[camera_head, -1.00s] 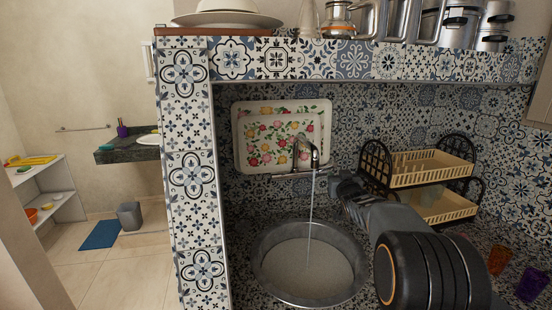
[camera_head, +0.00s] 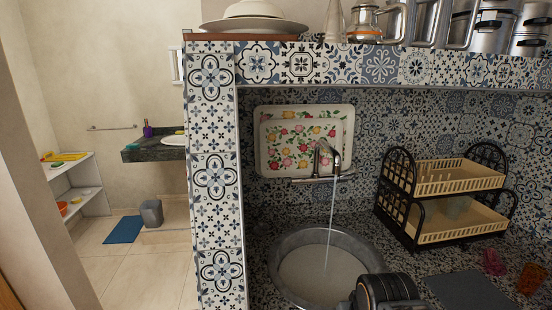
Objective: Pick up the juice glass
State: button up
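Two small coloured glasses stand on the counter at the right: a pinkish-red glass (camera_head: 493,262) and an orange glass (camera_head: 530,278) nearer the right edge. I cannot tell which is the juice glass, or whether either holds liquid. A dark, round joint of my arm shows at the bottom edge, in front of the sink's right rim. My gripper is out of view.
The round metal sink (camera_head: 285,285) has water running from the tap (camera_head: 322,160). A two-tier dish rack (camera_head: 462,238) stands behind the glasses. A dark grey flat slab (camera_head: 468,291) lies left of the orange glass. A tiled shelf (camera_head: 330,64) overhangs the counter.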

aim_at(494, 267)
jog(key=z, duration=1.6)
